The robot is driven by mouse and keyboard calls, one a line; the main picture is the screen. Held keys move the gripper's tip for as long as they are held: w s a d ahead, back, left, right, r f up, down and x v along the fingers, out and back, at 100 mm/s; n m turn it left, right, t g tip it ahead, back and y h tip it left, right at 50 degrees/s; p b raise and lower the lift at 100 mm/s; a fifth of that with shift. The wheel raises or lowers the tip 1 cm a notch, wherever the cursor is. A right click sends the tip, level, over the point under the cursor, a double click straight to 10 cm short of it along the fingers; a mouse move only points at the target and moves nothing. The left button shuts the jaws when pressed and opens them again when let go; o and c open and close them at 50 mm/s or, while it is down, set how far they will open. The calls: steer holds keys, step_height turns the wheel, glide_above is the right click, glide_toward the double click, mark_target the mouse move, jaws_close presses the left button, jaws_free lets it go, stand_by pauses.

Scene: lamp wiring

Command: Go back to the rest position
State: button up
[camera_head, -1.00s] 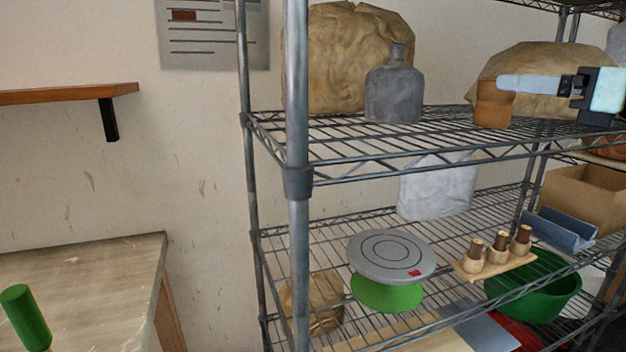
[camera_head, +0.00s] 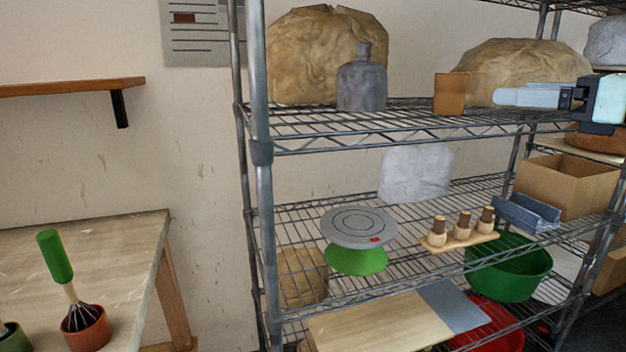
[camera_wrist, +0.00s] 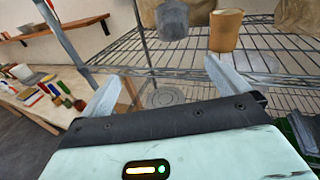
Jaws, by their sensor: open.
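My gripper (camera_head: 530,96) shows at the right of the head view, in front of the upper shelf of the wire rack, with its pale fingers pointing left. In the wrist view my gripper (camera_wrist: 160,85) has its two fingers spread wide apart with nothing between them. Beyond the fingers are the rack's wires and a grey round turntable (camera_wrist: 165,97). No lamp part shows in the gripper.
The wire rack (camera_head: 420,140) holds a grey bottle (camera_head: 362,85), an orange-brown cup (camera_head: 450,94), wrapped clay lumps, a turntable (camera_head: 358,227), a green bowl (camera_head: 510,268) and a cardboard box (camera_head: 565,187). Open wall lies between.

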steer(key=s+a+f+n+g+h+p, duration=0.1)
steer(key=s+a+f+n+g, duration=1)
steer(key=a+f+n, duration=0.35)
steer(key=s+a+f+n+g+h+p, duration=0.1)
steer(key=s+f+n+h, duration=0.8)
steer(key=n, duration=1.2)
steer(key=s+f+g, duration=0.1)
steer(key=s+f, duration=0.2)
steer(key=s, duration=0.1)
steer(key=shift+s+f+g+p, duration=0.15)
steer(key=shift+g+p, duration=0.15)
steer(key=shift+p, duration=0.1)
steer(key=shift+w+f, duration=0.1)
steer(key=shift+w, duration=0.65)
